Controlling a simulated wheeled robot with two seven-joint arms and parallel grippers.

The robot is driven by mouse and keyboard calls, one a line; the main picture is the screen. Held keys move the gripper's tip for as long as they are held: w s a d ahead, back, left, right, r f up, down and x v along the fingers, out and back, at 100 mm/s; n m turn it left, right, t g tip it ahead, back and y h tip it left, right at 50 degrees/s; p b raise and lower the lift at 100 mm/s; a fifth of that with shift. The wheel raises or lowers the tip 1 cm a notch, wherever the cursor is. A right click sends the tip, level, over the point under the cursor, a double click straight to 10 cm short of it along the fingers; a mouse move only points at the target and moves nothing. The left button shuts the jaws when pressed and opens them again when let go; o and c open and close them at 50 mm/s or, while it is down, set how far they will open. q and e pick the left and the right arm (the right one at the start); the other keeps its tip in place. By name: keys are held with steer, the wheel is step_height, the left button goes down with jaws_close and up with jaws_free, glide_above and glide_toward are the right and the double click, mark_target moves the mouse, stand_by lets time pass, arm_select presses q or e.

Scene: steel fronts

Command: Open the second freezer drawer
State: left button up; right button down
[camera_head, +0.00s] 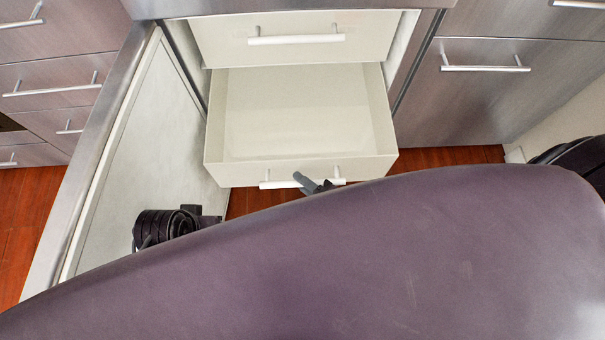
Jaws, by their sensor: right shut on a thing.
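The second freezer drawer (300,172) is pale and box-shaped. It stands pulled well out below the upper drawer, and its inside looks empty. Its light bar handle (280,184) runs along the front face. My right gripper (318,186) is at the middle of this handle, its dark fingers shut on it. The rest of that gripper is hidden behind the large purple-grey surface in the foreground. A black part, which looks like my left arm's end (165,228), shows at the lower left beside the open door; its fingers cannot be made out.
The upper freezer drawer (295,52) sits farther back, directly above. The open freezer door (135,150) stands along the left. Steel-fronted drawers (485,90) flank the freezer on both sides. A strip of red wooden floor (440,158) shows at the right.

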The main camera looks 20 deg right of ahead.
steer(key=c, duration=1.3)
jaws_free()
steer(key=p+v, duration=0.1)
steer(key=v, duration=0.7)
steer(key=shift+a, duration=0.1)
